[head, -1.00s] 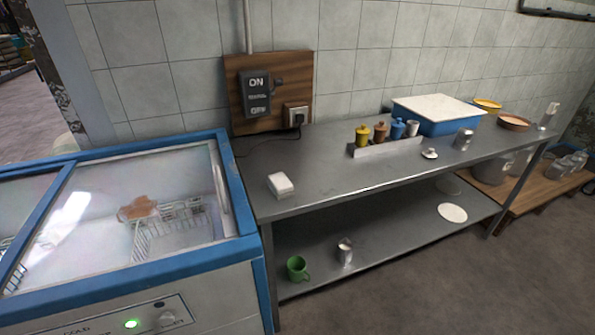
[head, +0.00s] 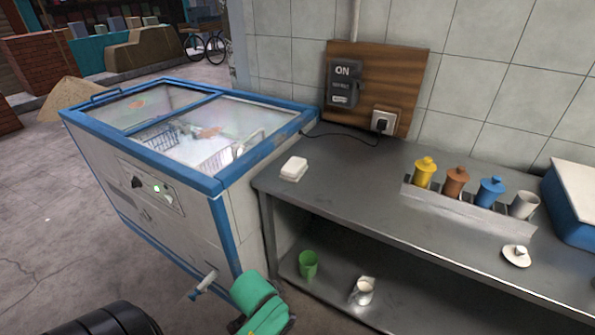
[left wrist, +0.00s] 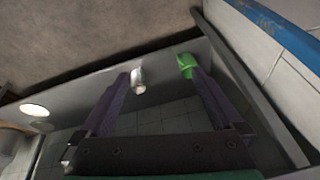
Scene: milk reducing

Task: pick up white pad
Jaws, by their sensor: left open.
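The white pad (head: 293,168) is a small white block lying on the left end of the grey metal counter (head: 345,200), near the freezer. Nothing touches it from above. In the left wrist view my left gripper (left wrist: 161,78) has its two purple fingers spread apart and nothing is held between them. The pad cannot be made out in that view. In the head view a green part of my arm shows low in front of the counter, and the fingers are not clear there. My right gripper is not in view.
A blue-framed freezer (head: 215,185) stands left of the counter. A green cup (head: 308,264) and a metal cup (head: 363,290) are on the lower shelf. Jars in a holder (head: 455,208) and a blue box (head: 572,215) are to the right. The counter around the pad is clear.

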